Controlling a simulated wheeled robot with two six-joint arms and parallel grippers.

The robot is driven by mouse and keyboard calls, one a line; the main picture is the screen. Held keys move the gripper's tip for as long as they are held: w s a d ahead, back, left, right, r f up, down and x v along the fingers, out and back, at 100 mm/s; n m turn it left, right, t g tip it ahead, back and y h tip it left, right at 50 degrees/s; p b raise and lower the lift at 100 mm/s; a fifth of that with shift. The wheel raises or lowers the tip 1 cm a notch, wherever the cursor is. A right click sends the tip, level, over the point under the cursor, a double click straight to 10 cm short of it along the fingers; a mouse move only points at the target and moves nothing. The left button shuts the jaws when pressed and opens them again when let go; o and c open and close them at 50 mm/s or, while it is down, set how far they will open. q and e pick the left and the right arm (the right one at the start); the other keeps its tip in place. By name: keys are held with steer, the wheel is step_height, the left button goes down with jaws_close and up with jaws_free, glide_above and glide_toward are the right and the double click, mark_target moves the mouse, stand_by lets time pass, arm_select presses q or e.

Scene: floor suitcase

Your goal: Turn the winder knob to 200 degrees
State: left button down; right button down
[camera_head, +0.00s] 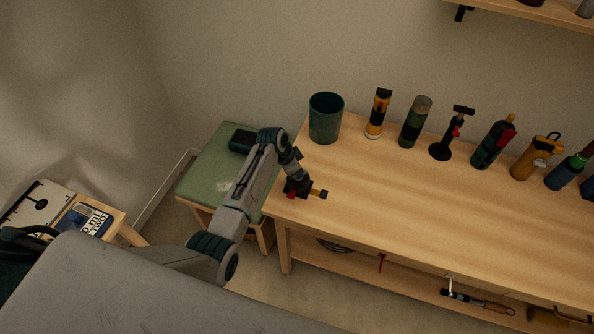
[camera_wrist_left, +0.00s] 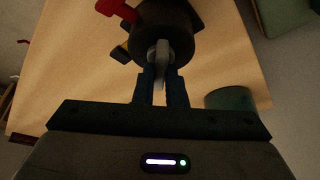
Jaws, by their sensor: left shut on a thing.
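The winder (camera_head: 318,194) lies near the left end of the wooden bench top, a small dark device with a red part and a yellow part. In the left wrist view its dark round body (camera_wrist_left: 165,32) fills the top middle, with a red lever (camera_wrist_left: 117,9) at upper left. A pale grey knob (camera_wrist_left: 160,52) sticks out of the body towards me. My left gripper (camera_head: 295,180) reaches down over the winder. In the wrist view its two dark fingers (camera_wrist_left: 163,84) are shut on the knob. The knob's angle cannot be read. My right gripper is not in view.
A dark green cup (camera_head: 325,120) stands on the bench behind the winder. Several tools and bottles, including a yellow-banded torch (camera_head: 378,114), line the back edge. A green-topped stool (camera_head: 215,170) is left of the bench (camera_head: 420,220). The bench front is clear.

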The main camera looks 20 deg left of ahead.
arm_select(q)
steer(key=m, duration=0.1)
steer(key=m+b, duration=0.1)
steer(key=shift+w+a+m+g+h, duration=0.1)
steer(key=shift+w+m+g+h, duration=0.1)
steer(key=shift+m+g+h, duration=0.15)
steer(key=m+b, duration=0.1)
steer(key=m, duration=0.1)
steer(key=m+g+b, duration=0.1)
steer(key=shift+w+m+g+h, duration=0.1)
steer(key=shift+m+g+h, duration=0.15)
steer(key=shift+m, duration=0.1)
steer(key=m+g+b, duration=0.1)
steer(key=m+b, duration=0.1)
steer(key=m, duration=0.1)
steer(key=shift+w+m+g+b, duration=0.1)
steer(key=shift+m+g+b, duration=0.65)
steer(key=shift+m, duration=0.85)
steer(key=shift+r, duration=0.1)
steer(key=c, duration=1.5)
jaws_free()
